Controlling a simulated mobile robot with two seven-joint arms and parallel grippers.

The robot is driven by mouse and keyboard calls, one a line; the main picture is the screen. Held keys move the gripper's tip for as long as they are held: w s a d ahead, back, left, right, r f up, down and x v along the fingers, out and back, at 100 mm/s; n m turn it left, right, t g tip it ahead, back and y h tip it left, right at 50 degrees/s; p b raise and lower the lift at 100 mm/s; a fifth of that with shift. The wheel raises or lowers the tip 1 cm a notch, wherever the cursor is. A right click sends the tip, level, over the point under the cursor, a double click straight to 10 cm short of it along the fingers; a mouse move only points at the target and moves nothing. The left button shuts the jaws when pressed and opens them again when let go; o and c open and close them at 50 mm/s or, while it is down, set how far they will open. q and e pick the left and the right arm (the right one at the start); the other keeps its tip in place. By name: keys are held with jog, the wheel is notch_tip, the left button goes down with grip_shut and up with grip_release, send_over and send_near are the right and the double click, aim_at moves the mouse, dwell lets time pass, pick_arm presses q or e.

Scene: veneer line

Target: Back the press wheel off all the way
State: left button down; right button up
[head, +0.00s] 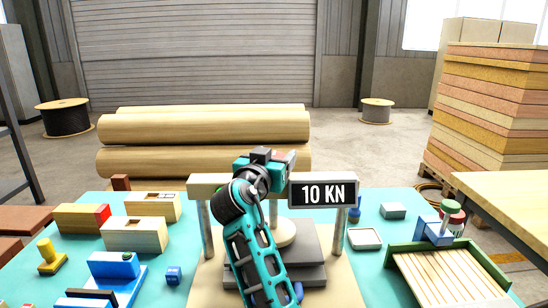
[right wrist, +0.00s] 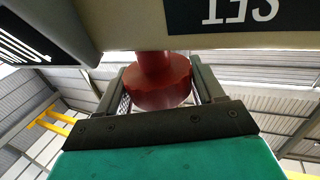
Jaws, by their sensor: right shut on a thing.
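The press stands in the middle of the head view, with a pale top beam (head: 205,182), metal posts and a display (head: 323,194) reading 10 KN. Its red press wheel (right wrist: 158,85) shows clearly in the right wrist view, on a red stem under the beam as seen there. My right gripper (head: 272,157) is above the beam in the head view. Its two fingers lie on either side of the wheel and are shut on it. My arm hides much of the beam and press front. A round pale platen (head: 281,233) shows above grey plates (head: 310,272). My left gripper is not in view.
Wooden blocks (head: 135,234), a blue fixture (head: 113,265) and a yellow knob piece (head: 50,255) lie on the turquoise table left of the press. A green-rimmed slatted tray (head: 398,288) and a small white dish (head: 364,239) lie right. Logs (head: 200,128) stand behind.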

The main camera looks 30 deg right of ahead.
jog(key=c, duration=0.3)
jog(key=shift+c, duration=0.2)
jog(key=shift+r+n+t+y+p, duration=0.2)
jog(key=shift+n+t+y+p, duration=0.5)
jog(key=shift+t+p, duration=0.3)
jog(key=n+t+y+p, duration=0.2)
jog(key=y+p, duration=0.1)
jog(key=shift+r+n, duration=0.1)
jog(key=shift+n, duration=0.2)
jog(key=shift+n+t+y+p, duration=0.5)
jog(key=shift+n+t+y, duration=0.3)
jog(key=shift+y, duration=0.4)
jog(key=n+y, duration=0.1)
jog(key=y, duration=0.1)
jog(key=n+t+y, duration=0.1)
jog(key=y, duration=0.1)
jog(key=n+y, duration=0.2)
jog(key=shift+f, duration=0.25)
jog(key=shift+a+n+y, duration=0.1)
jog(key=shift+n+y, duration=0.85)
jog(key=shift+y, duration=0.55)
jog(key=shift+a+n+y, duration=0.1)
jog(key=shift+n+y, duration=0.85)
jog(key=shift+y, duration=0.55)
jog(key=shift+n+y, duration=0.3)
jog(key=shift+y, duration=0.2)
